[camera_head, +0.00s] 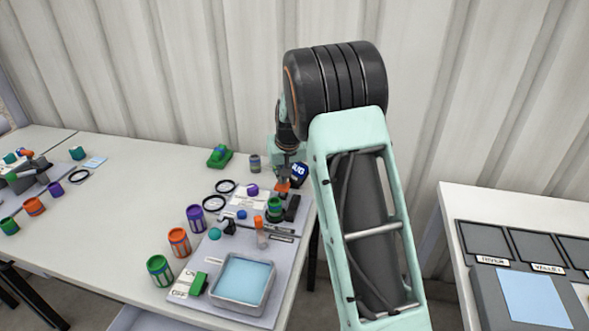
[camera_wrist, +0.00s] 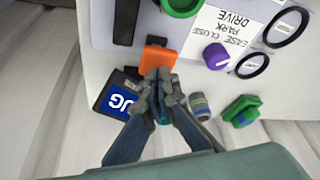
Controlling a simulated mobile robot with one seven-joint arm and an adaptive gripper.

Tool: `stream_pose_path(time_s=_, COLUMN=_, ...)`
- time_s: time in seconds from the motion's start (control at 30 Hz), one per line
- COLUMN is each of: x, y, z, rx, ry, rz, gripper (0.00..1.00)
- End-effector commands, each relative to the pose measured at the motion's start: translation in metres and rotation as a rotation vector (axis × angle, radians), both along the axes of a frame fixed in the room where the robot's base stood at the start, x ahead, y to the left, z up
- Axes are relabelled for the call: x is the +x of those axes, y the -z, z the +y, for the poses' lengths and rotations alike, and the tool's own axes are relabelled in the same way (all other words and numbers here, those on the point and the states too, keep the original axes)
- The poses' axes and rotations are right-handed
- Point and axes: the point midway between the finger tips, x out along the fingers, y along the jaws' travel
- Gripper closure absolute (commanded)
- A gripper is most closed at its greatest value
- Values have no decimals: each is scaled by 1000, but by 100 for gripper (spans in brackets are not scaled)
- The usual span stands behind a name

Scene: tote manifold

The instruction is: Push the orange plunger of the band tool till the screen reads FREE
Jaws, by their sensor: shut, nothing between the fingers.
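The orange plunger (camera_wrist: 157,58) is in the wrist view, right at the tips of my gripper (camera_wrist: 158,77). In the head view the plunger (camera_head: 283,187) shows just below my gripper (camera_head: 285,176). My gripper is shut with nothing held. The fingertips overlap the plunger's near edge; I cannot tell whether they touch it. The band tool's dark screen (camera_wrist: 122,103) is beside the fingers, with a blue panel whose visible letters end in "UG"; the rest is hidden. The screen (camera_head: 298,170) is partly behind my arm in the head view.
A green-topped can (camera_head: 275,208) stands close to the plunger. A purple knob (camera_wrist: 215,56), black rings (camera_wrist: 286,27), a green block (camera_wrist: 241,110) and a grey can (camera_wrist: 200,106) are nearby. A tray of blue liquid (camera_head: 243,283) is at the table's front.

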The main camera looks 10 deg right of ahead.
Motion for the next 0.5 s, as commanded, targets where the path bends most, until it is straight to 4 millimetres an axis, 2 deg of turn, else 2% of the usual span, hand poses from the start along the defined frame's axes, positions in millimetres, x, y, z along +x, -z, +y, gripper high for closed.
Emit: stream_pose_path(time_s=0.5, x=0, y=24, z=0, rx=0, ry=0, rz=1, gripper=100)
